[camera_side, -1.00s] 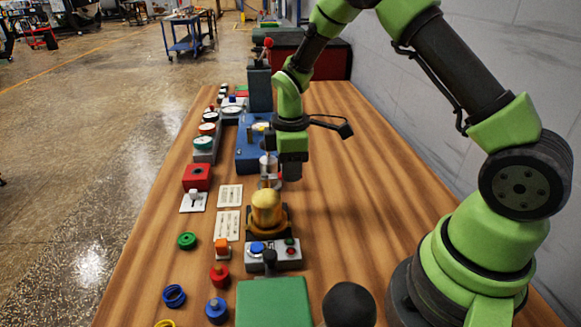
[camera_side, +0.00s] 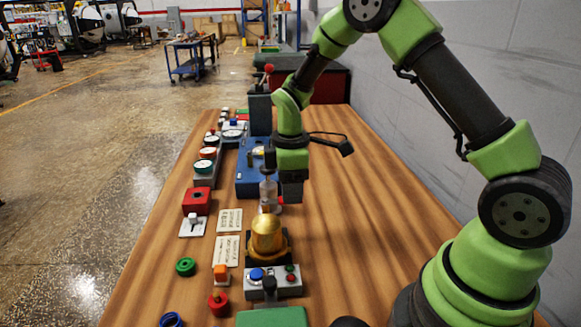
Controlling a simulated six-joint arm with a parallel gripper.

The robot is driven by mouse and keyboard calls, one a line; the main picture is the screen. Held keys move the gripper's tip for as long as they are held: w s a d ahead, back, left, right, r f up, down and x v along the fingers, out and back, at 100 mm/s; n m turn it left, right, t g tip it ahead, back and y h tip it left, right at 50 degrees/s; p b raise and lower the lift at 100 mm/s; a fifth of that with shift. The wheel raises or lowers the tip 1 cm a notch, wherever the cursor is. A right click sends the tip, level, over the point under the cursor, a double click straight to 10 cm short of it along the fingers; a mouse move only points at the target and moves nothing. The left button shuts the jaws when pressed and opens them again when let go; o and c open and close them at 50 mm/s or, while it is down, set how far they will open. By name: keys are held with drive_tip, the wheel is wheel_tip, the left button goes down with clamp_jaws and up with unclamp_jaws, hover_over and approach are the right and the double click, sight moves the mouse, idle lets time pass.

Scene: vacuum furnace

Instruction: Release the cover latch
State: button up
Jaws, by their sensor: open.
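My gripper (camera_side: 282,180) points down over the middle of the table, its dark fingers beside and partly in front of a clear glass cylinder with a metal top (camera_side: 267,194). My gripper is open, and I see nothing held in it. The blue unit (camera_side: 247,177) stands just behind and left of it, partly hidden. An amber dome on a dark base (camera_side: 266,236) stands nearer the camera, apart from the fingers. I cannot make out which part is the cover latch; it may be hidden by the gripper or too small to tell.
A box with blue, red and green buttons (camera_side: 272,282) and a green block (camera_side: 272,318) stand in front. A red box (camera_side: 196,201), a white switch (camera_side: 193,226), gauges (camera_side: 205,153) and printed cards (camera_side: 228,250) line the left. The table's right side (camera_side: 365,220) is clear.

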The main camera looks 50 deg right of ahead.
wheel_tip(320, 180, up, 8)
drive_tip(key=shift+r, duration=0.2)
